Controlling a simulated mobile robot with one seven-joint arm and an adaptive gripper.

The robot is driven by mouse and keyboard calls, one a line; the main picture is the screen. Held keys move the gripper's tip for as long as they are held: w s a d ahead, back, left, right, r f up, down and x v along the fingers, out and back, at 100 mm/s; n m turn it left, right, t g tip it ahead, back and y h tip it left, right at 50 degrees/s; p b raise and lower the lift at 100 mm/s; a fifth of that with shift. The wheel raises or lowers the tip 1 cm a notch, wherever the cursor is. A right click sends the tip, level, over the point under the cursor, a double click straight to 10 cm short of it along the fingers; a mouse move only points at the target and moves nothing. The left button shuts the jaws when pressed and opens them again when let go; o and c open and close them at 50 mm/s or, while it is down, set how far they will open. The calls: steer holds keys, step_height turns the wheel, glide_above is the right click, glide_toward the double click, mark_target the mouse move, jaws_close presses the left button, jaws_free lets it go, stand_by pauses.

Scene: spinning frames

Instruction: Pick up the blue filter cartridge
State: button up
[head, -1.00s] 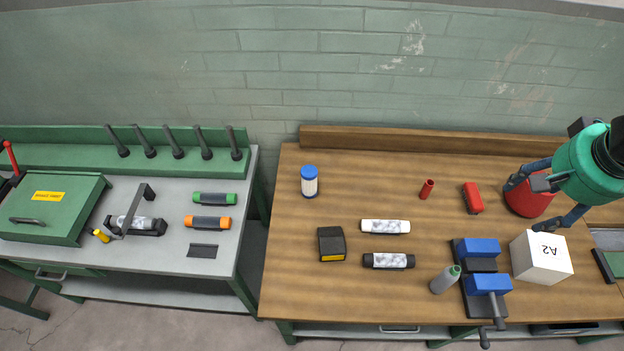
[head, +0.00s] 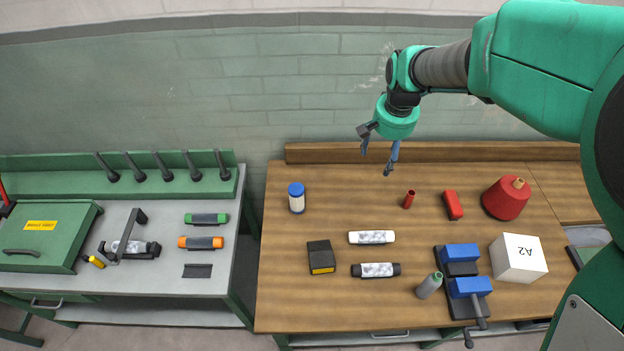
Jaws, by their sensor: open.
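The blue filter cartridge (head: 297,198) stands upright near the back left of the wooden bench. My gripper (head: 377,160) is open and empty above the back of the bench. It is to the right of the cartridge and apart from it, with its fingers pointing down. Nothing hides the cartridge.
On the wooden bench (head: 290,290) are a black box (head: 321,257), white (head: 371,237) and black (head: 376,270) cylinders, a grey bottle (head: 429,285), a blue vise (head: 461,254), a red tube (head: 409,199), a red block (head: 453,205), a red cone (head: 506,198) and a white A2 box (head: 518,258).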

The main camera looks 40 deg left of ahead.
steer(key=s+a+f+n+p, duration=0.1)
steer(key=s+a+f, duration=0.2)
steer(key=a+f, duration=0.3)
steer(key=s+a+f+p, duration=0.1)
steer(key=s+a+f, duration=0.15)
steer(key=a, duration=0.55)
steer(key=g+h+p, duration=0.1)
steer(key=p, duration=0.1)
glide_toward(297, 202)
steer(key=w+a, duration=0.2)
steer(key=shift+a+n, duration=0.4)
steer(key=shift+f, duration=0.15)
steer(key=shift+f+p, duration=0.65)
steer(key=shift+f, duration=3.55)
steer(key=shift+d+f, duration=0.1)
steer(key=shift+d+f+p, duration=0.15)
steer(key=shift+f+p, duration=0.5)
steer(key=shift+f, duration=1.85)
steer(key=shift+c, duration=0.3)
